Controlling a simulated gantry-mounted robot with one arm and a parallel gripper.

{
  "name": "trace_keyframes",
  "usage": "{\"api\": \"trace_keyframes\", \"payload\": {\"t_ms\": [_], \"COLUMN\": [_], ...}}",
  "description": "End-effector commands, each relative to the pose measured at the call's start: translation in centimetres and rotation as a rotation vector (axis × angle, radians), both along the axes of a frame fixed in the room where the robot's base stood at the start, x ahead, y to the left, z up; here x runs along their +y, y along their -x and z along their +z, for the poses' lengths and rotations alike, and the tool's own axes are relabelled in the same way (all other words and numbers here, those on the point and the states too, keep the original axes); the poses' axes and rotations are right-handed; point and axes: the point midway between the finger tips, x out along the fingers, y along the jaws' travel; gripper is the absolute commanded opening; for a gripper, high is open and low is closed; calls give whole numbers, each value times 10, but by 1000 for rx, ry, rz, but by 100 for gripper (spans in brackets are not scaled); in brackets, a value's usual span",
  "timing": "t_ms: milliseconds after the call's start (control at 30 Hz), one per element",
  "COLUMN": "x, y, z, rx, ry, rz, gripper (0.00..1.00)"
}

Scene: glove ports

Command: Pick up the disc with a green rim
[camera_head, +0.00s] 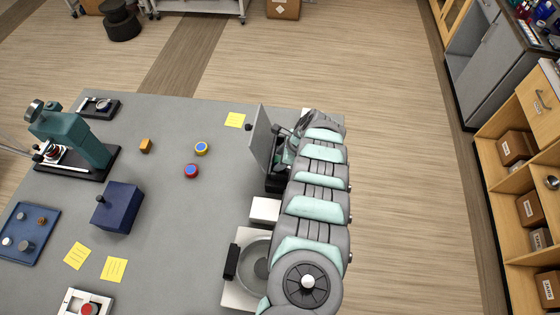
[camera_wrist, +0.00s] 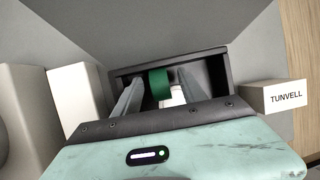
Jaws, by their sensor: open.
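In the wrist view, a green curved band (camera_wrist: 159,84), which looks like the rim of a disc, stands inside a dark open box (camera_wrist: 226,72). My gripper (camera_wrist: 161,76) is open, with its two fingers reaching into the box on either side of the green band. Whether they touch it I cannot tell. The disc's face is not visible. In the head view, the dark box (camera_head: 273,184) has its grey lid (camera_head: 261,140) raised, and my arm hides its inside and my fingers.
A white block (camera_head: 264,210) and a scale-like device with a round grey pan (camera_head: 254,265) stand near the box. A white carton (camera_wrist: 272,97) marked TUNVELL is right of the box in the wrist view. A navy box (camera_head: 118,208) and teal press (camera_head: 72,140) stand farther left.

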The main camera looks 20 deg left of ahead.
Motion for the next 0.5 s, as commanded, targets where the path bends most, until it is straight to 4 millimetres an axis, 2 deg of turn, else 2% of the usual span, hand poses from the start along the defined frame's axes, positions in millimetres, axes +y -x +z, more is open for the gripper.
{"api": "trace_keyframes", "payload": {"t_ms": [100,367,500], "x": [1,1,1], "y": [2,1,1], "z": [-5,-5,-5], "rx": [3,1,1], "ry": [0,1,1], "rz": [-1,-1,-1], "gripper": [49,49,39]}}
